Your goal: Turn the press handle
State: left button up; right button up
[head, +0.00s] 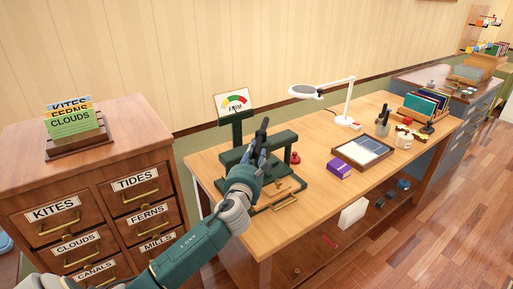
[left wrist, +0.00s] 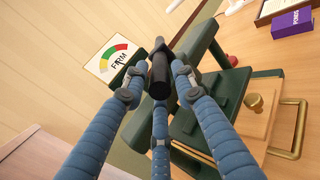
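The green press (head: 232,158) stands on the wooden desk near its left end. It also shows in the left wrist view (left wrist: 210,60). Its black handle (left wrist: 159,75) points toward my palm in the left wrist view. My left gripper (head: 260,150) is at the press, its fingers around the black handle. In the left wrist view its fingertips (left wrist: 158,80) lie close on both sides of the handle, with one finger below. Whether they press on it is not clear. A gauge (head: 233,101) marked FIRM, with red, yellow and green bands, stands behind the press. My right gripper is out of view.
A drawer cabinet (head: 95,190) stands left, with a gap before the desk.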

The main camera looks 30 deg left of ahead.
aim_at(261, 136)
pick_arm(q)
jog(key=shift+x, duration=1.45)
grip_shut()
jog(key=shift+d, duration=0.1)
